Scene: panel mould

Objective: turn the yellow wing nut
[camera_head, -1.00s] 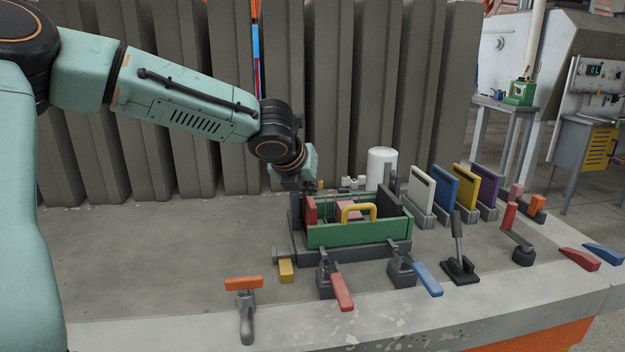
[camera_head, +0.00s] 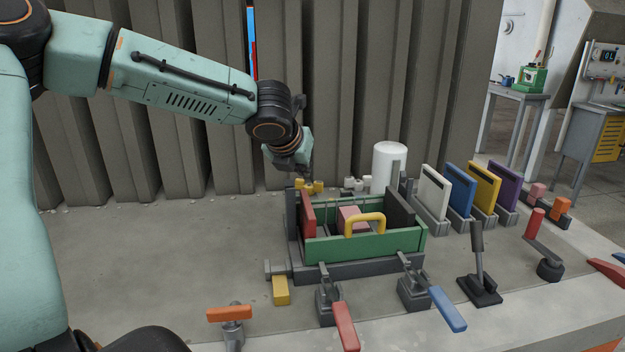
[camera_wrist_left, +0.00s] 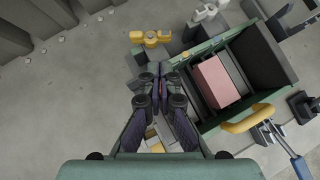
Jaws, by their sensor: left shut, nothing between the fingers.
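The yellow wing nut (camera_head: 309,187) stands behind the back left corner of the green-walled mould (camera_head: 365,245). In the left wrist view the wing nut (camera_wrist_left: 151,38) lies beyond my fingertips, with two lobes spread left and right. My left gripper (camera_head: 306,178) is over the back left of the mould, close to the wing nut in the head view. In the left wrist view my left gripper (camera_wrist_left: 160,75) is shut and empty, its tips apart from the wing nut. My right gripper is not in view.
The mould holds a pink block (camera_head: 350,217) and has a yellow handle (camera_head: 365,218). Red (camera_head: 345,325) and blue (camera_head: 447,308) levers stand in front. The table at left is clear.

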